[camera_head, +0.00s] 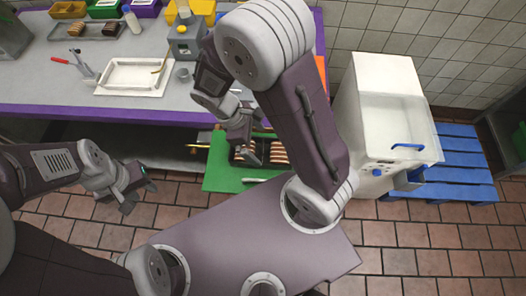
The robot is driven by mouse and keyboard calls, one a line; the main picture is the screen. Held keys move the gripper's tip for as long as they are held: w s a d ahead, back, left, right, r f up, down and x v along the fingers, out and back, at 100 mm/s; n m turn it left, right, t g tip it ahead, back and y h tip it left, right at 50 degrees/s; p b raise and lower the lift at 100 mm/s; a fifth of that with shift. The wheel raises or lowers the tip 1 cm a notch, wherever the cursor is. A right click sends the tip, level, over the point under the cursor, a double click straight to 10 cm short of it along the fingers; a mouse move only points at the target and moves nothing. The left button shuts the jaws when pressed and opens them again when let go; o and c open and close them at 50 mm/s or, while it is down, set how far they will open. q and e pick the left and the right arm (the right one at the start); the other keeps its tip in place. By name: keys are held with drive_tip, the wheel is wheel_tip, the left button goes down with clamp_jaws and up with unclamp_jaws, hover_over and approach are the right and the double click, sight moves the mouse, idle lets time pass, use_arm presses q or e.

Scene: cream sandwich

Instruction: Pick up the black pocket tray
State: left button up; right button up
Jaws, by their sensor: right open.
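A dark tray with brown bread pieces (280,153) lies on the green board (222,172) in the head view. It is partly hidden by my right gripper (246,150), which is open over its left part. I cannot tell whether they touch. A second dark, shallow tray (88,38) with brown pieces lies on the table at the upper left. I cannot tell which is the black pocket tray. My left gripper (138,196) is at the lower left, low over the tiled floor, with its fingers apart and empty.
The grey table with a purple edge (110,116) holds a white tray (133,76), a red-handled tool (84,67) and coloured bins (68,9) at the back. A white machine (390,115) stands at right beside a blue pallet (460,165). Tiled floor is clear at lower right.

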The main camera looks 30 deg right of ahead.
sight(263, 144)
drive_tip(key=x, duration=0.5)
drive_tip(key=shift+a, duration=0.2)
drive_tip(key=shift+d+f, duration=0.2)
drive_tip(key=shift+f, duration=0.05)
drive_tip(key=shift+s+a, duration=0.1)
drive_tip(key=c, duration=1.4)
